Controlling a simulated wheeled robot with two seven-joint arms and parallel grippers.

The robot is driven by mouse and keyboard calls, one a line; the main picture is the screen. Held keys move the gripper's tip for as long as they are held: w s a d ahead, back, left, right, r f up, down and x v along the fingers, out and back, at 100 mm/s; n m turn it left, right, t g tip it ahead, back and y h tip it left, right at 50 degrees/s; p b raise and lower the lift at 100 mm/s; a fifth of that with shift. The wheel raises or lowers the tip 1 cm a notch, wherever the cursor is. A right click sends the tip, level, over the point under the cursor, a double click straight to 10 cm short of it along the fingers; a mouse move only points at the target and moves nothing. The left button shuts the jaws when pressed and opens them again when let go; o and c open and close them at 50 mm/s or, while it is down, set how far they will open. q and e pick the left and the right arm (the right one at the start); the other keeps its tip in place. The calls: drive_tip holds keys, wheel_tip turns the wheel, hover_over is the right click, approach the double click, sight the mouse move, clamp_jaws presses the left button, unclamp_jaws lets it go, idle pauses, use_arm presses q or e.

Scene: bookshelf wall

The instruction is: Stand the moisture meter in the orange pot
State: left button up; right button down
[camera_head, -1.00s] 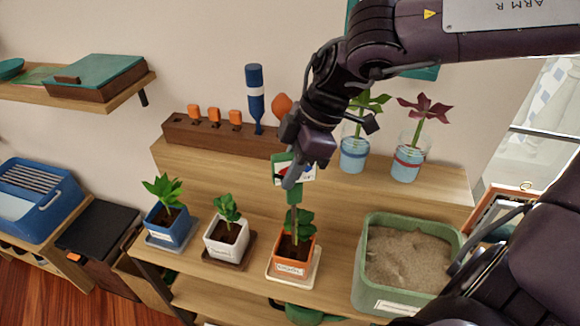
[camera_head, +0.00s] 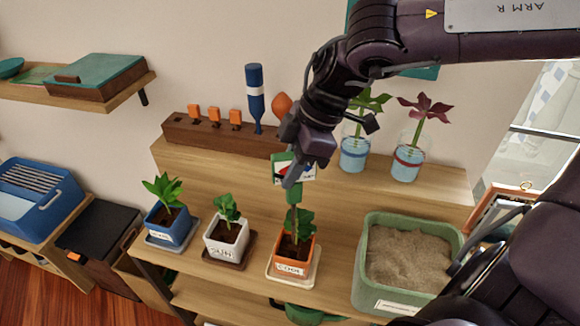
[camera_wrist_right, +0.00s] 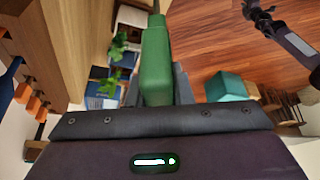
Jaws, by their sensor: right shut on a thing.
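The moisture meter has a green body with a pale dial face (camera_head: 307,173). My right gripper (camera_head: 291,172) is shut on it, above the orange pot (camera_head: 291,268). In the right wrist view the green body (camera_wrist_right: 155,62) sits between the fingers, with a thin probe at the picture's top. In the head view the meter points down into the pot's leafy plant (camera_head: 301,220). Leaves hide the probe tip, so I cannot tell whether it touches soil. My left gripper is not seen in the head view; a dark arm at the wrist view's upper right is unclear.
The orange pot stands on a pale saucer (camera_head: 313,276). A white pot (camera_head: 226,248) and a blue pot (camera_head: 166,232) stand to its left. A green sand bin (camera_head: 366,270) is to its right. Behind are a wooden tool rack (camera_head: 181,134) and jars (camera_head: 354,160).

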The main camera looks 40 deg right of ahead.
sight(290, 204)
drive_tip(key=shift+f, duration=0.15)
drive_tip(key=shift+f+b, duration=3.75)
drive_tip(key=shift+f, duration=0.85)
drive_tip(key=c, duration=0.8)
unclamp_jaws()
drive_tip(key=shift+r, duration=0.15)
drive_tip(key=p+v, duration=0.2)
drive_tip(key=v, duration=0.1)
drive_tip(key=p+v, duration=0.5)
drive_tip(key=p, duration=0.1)
drive_tip(key=shift+a+r, duration=0.2)
drive_tip(key=shift+r, duration=0.3)
